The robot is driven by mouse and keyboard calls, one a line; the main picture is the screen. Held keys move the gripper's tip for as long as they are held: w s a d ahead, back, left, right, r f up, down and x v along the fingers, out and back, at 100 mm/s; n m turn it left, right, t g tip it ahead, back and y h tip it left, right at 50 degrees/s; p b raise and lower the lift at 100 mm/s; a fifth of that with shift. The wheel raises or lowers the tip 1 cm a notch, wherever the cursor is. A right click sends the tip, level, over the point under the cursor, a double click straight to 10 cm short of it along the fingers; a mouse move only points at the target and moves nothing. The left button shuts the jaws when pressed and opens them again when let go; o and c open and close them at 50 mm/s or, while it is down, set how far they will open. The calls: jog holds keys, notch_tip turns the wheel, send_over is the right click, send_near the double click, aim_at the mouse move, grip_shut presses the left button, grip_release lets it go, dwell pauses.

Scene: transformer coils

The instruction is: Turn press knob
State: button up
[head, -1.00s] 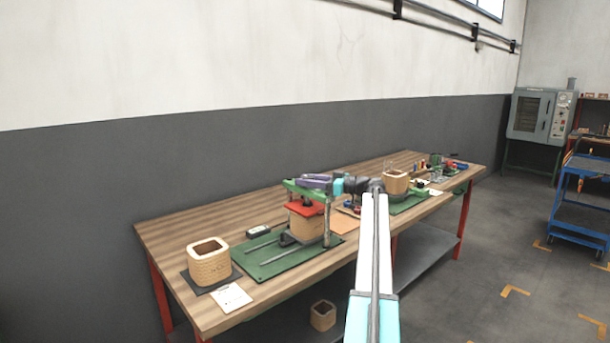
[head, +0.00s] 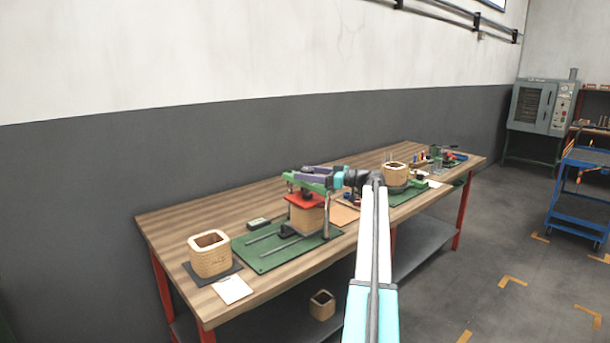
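The press stands on the wooden bench, with a green top beam (head: 308,183), a red plate (head: 304,199) and grey posts (head: 326,220) on a green base plate (head: 262,262). A tan wound coil (head: 307,219) sits under the red plate. My arm reaches over the bench to the top of the press. My gripper (head: 312,173), dark and purple-looking, is at the top beam, where the knob would be. The knob is hidden or too small to make out. I cannot tell whether the fingers touch it or are open or shut.
A tan coil (head: 209,258) stands on a dark mat at the left, beside a white card (head: 232,289). Another coil (head: 395,174) stands right of my wrist. A blue cart (head: 582,205) stands at the right.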

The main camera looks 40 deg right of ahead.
jog(key=shift+d, duration=0.1)
jog(key=shift+s+d, duration=0.25)
jog(key=shift+s, duration=0.25)
jog(key=b+v, duration=0.1)
jog(key=v, duration=1.1)
jog(key=shift+s, duration=0.3)
jog(key=shift+d, duration=0.1)
